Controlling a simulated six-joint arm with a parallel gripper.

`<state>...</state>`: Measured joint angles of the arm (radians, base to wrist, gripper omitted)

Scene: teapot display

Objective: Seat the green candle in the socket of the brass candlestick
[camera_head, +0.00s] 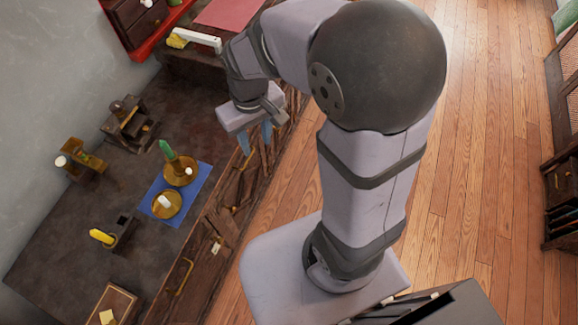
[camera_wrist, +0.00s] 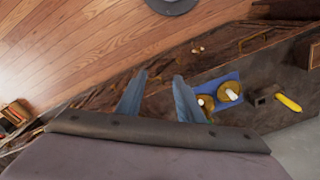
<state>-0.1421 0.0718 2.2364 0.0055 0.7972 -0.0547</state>
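In the wrist view the candlestick (camera_wrist: 207,106) is partly behind a finger, and only a small green bit of the candle shows. My gripper (camera_head: 258,142) is open and empty, up and to the right of the candle in the head view, apart from it. Its two blue fingers (camera_wrist: 157,97) are spread in the wrist view.
A second brass dish (camera_head: 166,208) with a white piece is on the mat. A dark holder (camera_head: 120,227) with a yellow candle (camera_head: 102,237), a brass stand (camera_head: 88,161) and a dark wooden device (camera_head: 130,122) stand around. A white-handled brush (camera_head: 199,40) lies at the back.

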